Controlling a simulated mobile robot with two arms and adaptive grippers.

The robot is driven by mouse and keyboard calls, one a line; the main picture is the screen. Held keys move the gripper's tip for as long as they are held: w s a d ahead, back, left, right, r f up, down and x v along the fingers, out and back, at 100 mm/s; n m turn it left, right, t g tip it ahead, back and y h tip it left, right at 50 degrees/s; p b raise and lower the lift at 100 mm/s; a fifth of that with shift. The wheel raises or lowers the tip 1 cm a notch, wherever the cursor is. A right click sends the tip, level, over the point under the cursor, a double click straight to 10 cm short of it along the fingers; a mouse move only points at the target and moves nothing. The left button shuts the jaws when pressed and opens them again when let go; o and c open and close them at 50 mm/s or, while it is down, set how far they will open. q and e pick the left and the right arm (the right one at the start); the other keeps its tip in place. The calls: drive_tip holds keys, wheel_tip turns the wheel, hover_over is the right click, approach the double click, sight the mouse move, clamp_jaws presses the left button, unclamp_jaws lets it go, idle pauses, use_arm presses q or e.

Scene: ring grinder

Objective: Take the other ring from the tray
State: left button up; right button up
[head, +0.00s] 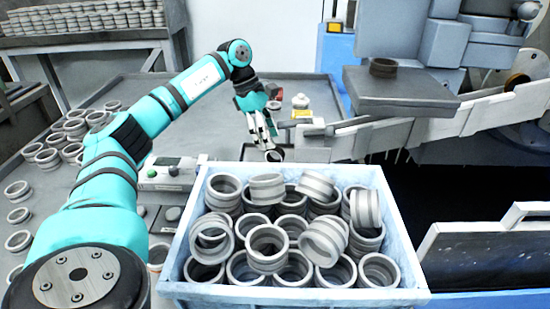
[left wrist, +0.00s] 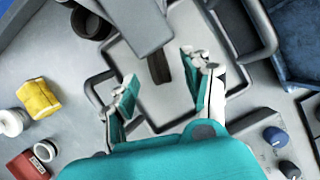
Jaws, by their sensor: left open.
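My left gripper (head: 264,138) reaches down just behind the blue crate in the head view. In the left wrist view my left gripper (left wrist: 161,78) is open, with its two fingers spread over a grey square tray (left wrist: 150,105). A dark upright piece (left wrist: 158,68), perhaps a ring seen from its side, lies between the fingers, and I cannot tell whether they touch it. In the head view a ring (head: 274,155) shows near the fingertips, partly hidden. The crate hides most of the tray there. My right gripper is not in view.
A blue crate (head: 170,289) full of metal rings stands in front. A yellow block (left wrist: 38,99) and a control box (head: 167,174) are near. Loose rings stand on the table's left.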

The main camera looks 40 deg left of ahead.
use_arm(q)
drive_tip(key=b+x, duration=0.1)
drive_tip(key=x, duration=0.4)
drive_tip(key=shift+w+a, duration=0.1)
drive_tip(key=shift+a, duration=0.05)
clamp_jaws()
